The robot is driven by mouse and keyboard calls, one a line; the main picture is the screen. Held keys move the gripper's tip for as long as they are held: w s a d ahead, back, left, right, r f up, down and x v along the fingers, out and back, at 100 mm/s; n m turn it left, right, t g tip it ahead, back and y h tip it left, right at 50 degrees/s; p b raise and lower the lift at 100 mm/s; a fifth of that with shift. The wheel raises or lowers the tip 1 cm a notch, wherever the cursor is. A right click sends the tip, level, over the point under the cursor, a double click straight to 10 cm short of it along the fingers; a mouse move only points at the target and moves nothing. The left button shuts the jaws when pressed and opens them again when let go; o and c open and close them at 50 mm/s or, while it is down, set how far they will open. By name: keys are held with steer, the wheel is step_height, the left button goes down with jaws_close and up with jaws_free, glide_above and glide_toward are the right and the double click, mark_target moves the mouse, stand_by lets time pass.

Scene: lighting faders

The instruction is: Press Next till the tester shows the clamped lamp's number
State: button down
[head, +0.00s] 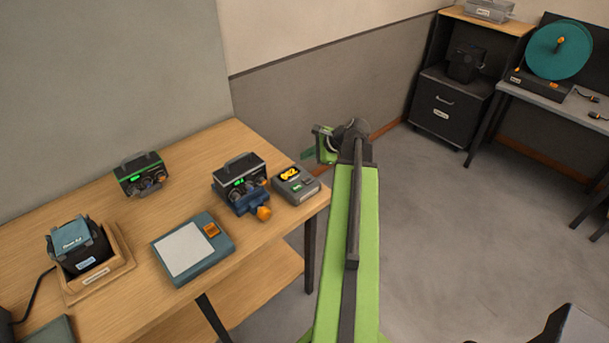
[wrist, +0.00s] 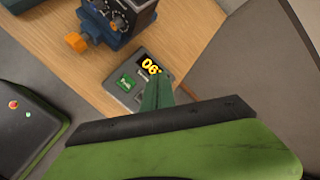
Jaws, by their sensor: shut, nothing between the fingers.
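The tester (head: 295,186) is a small grey box at the table's right end, with a dark display of yellow digits and a green patch. In the wrist view the tester (wrist: 114,82) shows digits that look like 06. The green patch (wrist: 127,82) has lettering too small to read. Left of the tester, a black lamp unit (head: 238,171) sits in a blue clamp (head: 250,203) with an orange knob; its green number is unreadable. My gripper (head: 307,154) is shut and empty. In the wrist view its green fingers (wrist: 152,98) overlap the tester's right side; contact cannot be told.
A second lamp unit (head: 143,175) stands behind on the wooden table (head: 130,280). A blue-grey device with a pale panel (head: 187,248) and a wooden tray (head: 115,271) holding a dark unit are further left.

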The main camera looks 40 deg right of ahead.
mark_target(310, 181)
steer(key=shift+s+d+r+m, duration=0.1)
steer(key=shift+d+r+m, duration=0.1)
steer(key=shift+d, duration=0.15)
steer(key=shift+s+d+r+m, duration=0.1)
steer(key=shift+d+m, duration=0.1)
steer(key=shift+d, duration=0.1)
steer(key=shift+f, duration=0.2)
step_height(310, 181, down, 9)
steer(key=b, duration=0.9)
steer(key=shift+r, duration=0.15)
stand_by(1.0)
steer(key=shift+f+b, duration=0.3)
steer(key=shift+f, duration=0.05)
steer(key=shift+f+b, duration=0.35)
stand_by(0.4)
stand_by(0.3)
steer(key=shift+r+p, duration=0.75)
steer(key=shift+r, duration=0.05)
